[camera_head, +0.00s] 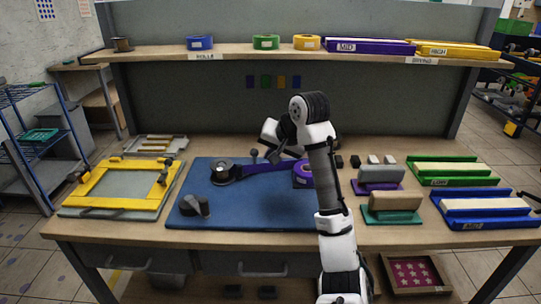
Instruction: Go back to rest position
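My white and black arm rises from the bottom of the head view and bends at a high elbow. My gripper (279,153) hangs over the far part of the blue mat (255,212), small and partly covered by the arm. I cannot tell whether its fingers are open or shut, or whether it touches anything. Below it a purple strip (262,167) runs from a dark round holder (223,173) on the left to a purple roll (302,176) on the right, partly behind my arm.
A yellow frame (88,189) lies left of the mat. A dark clamp-like piece (195,206) sits on the mat's front left. Right of my arm stand two stamp-like blocks (392,201), with green (443,182) and blue (472,222) trays beyond. A shelf (224,53) with rolls runs above.

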